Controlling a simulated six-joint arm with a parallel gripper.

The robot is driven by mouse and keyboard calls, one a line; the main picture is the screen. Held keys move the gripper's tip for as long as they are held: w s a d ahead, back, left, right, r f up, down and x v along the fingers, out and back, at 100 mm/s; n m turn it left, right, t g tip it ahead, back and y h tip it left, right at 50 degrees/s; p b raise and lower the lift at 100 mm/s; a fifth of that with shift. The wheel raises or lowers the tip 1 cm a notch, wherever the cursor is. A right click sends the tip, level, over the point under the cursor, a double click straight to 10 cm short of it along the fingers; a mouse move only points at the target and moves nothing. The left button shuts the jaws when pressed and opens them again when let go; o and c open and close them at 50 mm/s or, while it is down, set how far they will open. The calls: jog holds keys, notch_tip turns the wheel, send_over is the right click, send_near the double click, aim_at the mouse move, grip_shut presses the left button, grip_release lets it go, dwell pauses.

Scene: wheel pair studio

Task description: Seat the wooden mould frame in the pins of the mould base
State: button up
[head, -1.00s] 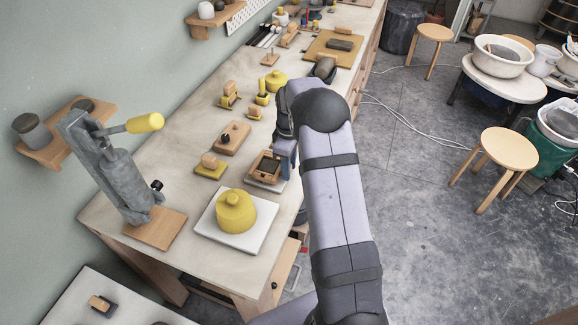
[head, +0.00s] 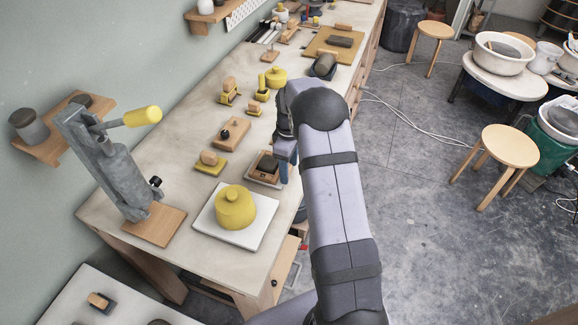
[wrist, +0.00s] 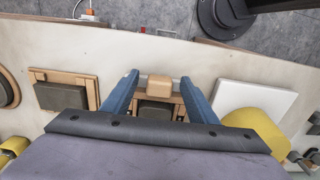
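The wooden mould frame (head: 262,178) sits low on the mould base near the table's front edge, around a dark block (head: 268,163) that stands up inside it. In the wrist view the frame (wrist: 179,101) lies below my fingers, with a pale wooden lug (wrist: 159,86) on its far side and the dark block (wrist: 155,113) partly hidden by my gripper body. My gripper (wrist: 161,79) is open, its blue fingers either side of the lug with a visible gap. In the head view my gripper (head: 286,152) is at the frame's right side. The pins are hidden.
A yellow lidded pot (head: 235,207) stands on a white board (head: 222,232) close by. A yellow-based block (head: 209,163) and a wooden board with a knob (head: 231,134) lie to the left. A grey press (head: 118,180) stands at far left.

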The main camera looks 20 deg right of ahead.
jog(key=shift+r, duration=0.1)
jog(key=shift+r+b, duration=1.35)
jog(key=shift+r, duration=2.25)
jog(key=s+a+m, duration=0.4)
jog(key=s+a, duration=0.2)
jog(key=s, duration=0.7)
jog(key=s+a+f+m, duration=0.1)
jog(key=s+a+m, duration=0.4)
jog(key=s, duration=0.9)
jog(key=shift+s+a, duration=0.15)
jog(key=shift+a, duration=0.7)
